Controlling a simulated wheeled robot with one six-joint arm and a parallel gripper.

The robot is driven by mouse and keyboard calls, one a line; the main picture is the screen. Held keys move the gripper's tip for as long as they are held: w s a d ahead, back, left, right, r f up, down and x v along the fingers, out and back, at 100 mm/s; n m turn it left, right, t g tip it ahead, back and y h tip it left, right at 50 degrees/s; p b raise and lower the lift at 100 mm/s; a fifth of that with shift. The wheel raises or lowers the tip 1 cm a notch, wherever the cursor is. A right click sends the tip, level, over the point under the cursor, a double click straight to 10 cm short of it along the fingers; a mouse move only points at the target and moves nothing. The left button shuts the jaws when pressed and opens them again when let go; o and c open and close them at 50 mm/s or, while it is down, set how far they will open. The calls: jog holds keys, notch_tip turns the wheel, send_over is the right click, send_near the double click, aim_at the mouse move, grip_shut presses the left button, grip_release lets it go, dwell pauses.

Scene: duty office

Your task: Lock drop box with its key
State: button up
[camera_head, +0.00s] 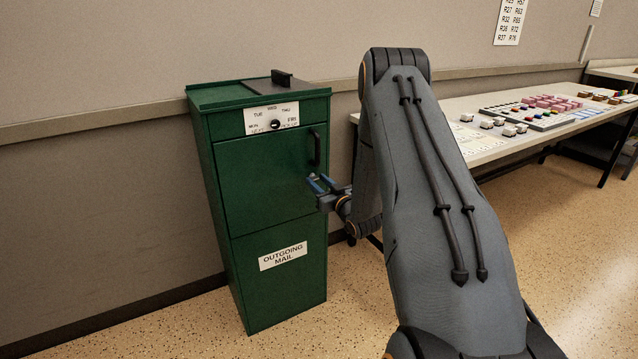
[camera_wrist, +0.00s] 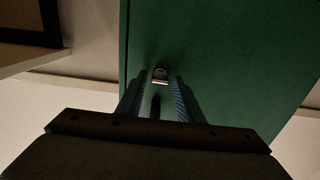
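The drop box is a tall green cabinet (camera_head: 270,190) labelled "OUTGOING MAIL", standing against the wall. Its upper door is closed and has a black handle (camera_head: 314,148) at the right. My gripper (camera_head: 319,182) is in front of the door's right side, just below the handle. In the wrist view its two fingers (camera_wrist: 155,95) are apart, pointing at the green face (camera_wrist: 225,65). A small metal fitting (camera_wrist: 160,76) shows just past the fingertips. A dark narrow shape lies between the fingers; I cannot tell what it is. I cannot clearly make out a key.
A pickup-day dial plate (camera_head: 271,118) sits on the box's upper front, and a dark slotted piece (camera_head: 272,82) is on its top. A long table (camera_head: 485,151) with trays and small blocks stands at the right. The floor left of the box is clear.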

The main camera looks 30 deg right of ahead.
grip_shut()
jog(key=n+b, duration=0.2)
jog(key=n, duration=1.5)
jog(key=shift+n+b, duration=0.3)
jog(key=shift+n, duration=0.1)
dwell(0.5)
